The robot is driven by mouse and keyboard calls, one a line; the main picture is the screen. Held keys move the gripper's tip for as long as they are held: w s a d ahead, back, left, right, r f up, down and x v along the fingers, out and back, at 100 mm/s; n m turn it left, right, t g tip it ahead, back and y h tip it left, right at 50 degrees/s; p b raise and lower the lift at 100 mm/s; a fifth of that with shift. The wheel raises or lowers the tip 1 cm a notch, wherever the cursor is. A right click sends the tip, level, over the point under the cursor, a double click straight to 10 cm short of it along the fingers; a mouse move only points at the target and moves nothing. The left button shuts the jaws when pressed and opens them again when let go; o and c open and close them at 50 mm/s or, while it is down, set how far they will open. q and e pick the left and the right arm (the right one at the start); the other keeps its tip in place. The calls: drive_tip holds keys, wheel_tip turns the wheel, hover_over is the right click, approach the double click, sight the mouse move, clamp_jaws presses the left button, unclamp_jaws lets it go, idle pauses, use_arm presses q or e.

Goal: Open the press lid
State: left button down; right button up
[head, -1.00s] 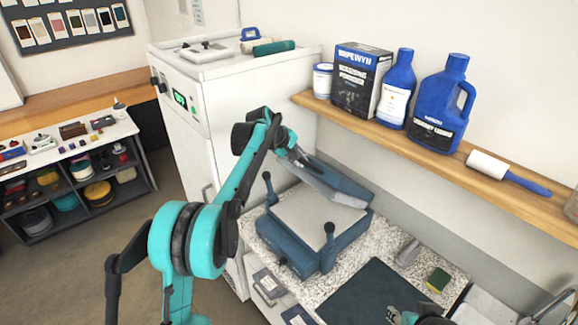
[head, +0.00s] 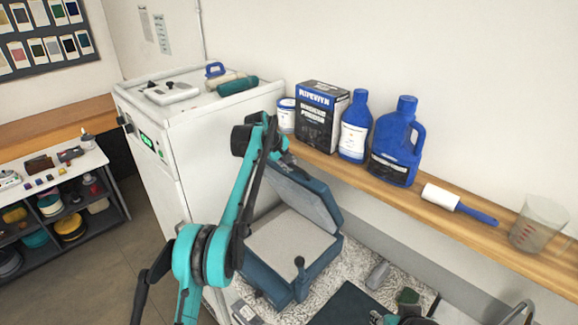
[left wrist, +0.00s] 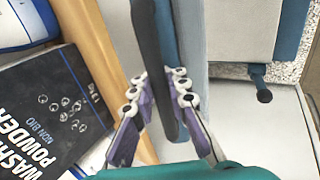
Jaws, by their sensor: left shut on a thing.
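The press (head: 268,282) is a blue box with a grey pad (head: 290,243) on top, standing on a speckled counter. Its blue lid (head: 303,197) is raised steeply at the back, with a grey underside. My left gripper (head: 277,150) is at the lid's upper edge, partly hidden by its own arm. In the left wrist view, the left gripper's purple fingers (left wrist: 158,103) are shut on a dark bar at the lid's edge (left wrist: 166,50). My right gripper (head: 398,319) just shows at the bottom edge of the head view; its jaws cannot be made out.
A wall shelf (head: 410,190) behind the press carries a powder box (head: 318,118), blue bottles (head: 397,145), a lint roller (head: 455,202) and a beaker (head: 538,225). A white cabinet (head: 190,130) stands left of the press. A dark mat (head: 345,305) lies right of it.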

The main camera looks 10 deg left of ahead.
use_arm(q)
drive_tip(key=c, duration=1.6)
unclamp_jaws()
drive_tip(key=shift+o, duration=0.6)
drive_tip(key=shift+s+a+r, duration=0.1)
drive_tip(key=shift+s, duration=0.05)
drive_tip(key=shift+a+r, duration=0.1)
drive_tip(key=shift+r, duration=0.1)
drive_tip(key=v, duration=1.1)
drive_tip(key=shift+s+r, duration=0.2)
drive_tip(key=shift+r, duration=0.05)
